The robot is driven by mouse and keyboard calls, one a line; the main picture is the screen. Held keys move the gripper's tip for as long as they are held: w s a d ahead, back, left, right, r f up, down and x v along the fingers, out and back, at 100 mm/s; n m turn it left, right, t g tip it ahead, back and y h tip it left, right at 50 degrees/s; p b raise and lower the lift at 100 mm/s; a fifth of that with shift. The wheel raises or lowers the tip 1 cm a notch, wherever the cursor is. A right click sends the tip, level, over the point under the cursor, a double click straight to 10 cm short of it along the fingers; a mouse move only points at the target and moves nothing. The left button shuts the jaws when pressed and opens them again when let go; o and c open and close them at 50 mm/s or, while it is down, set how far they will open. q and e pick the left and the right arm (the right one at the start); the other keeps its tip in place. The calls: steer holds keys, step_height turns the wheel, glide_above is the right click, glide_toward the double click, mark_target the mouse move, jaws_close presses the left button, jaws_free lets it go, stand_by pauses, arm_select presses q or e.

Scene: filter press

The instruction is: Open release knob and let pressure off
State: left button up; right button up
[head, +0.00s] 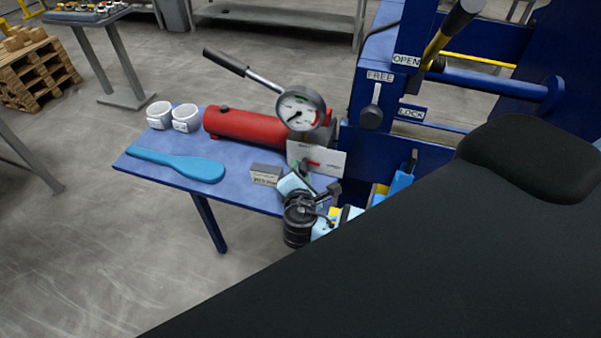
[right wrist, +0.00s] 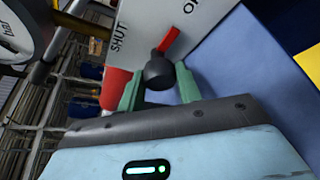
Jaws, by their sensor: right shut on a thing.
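The release knob (right wrist: 160,72) is dark and round, with a red pointer (right wrist: 170,40), on a light plate (head: 329,163) beside the red pump. In the right wrist view the plate reads SHUT at one side, with an "O" at the other; the pointer lies between them. My right gripper (right wrist: 158,90) has its green fingers on either side of the knob and is shut on it. My left gripper is out of view.
The blue bench (head: 225,190) carries a blue paddle-shaped tool (head: 177,164), two white cups (head: 186,118) and a small grey block (head: 266,173). The pump lever (head: 226,62) rises behind. The blue press frame (head: 362,140), labelled FREE, LOCK and OPEN, stands close at right.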

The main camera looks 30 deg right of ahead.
steer(key=o, duration=0.7)
steer(key=shift+s+a, duration=0.1)
steer(key=shift+v, duration=3.85)
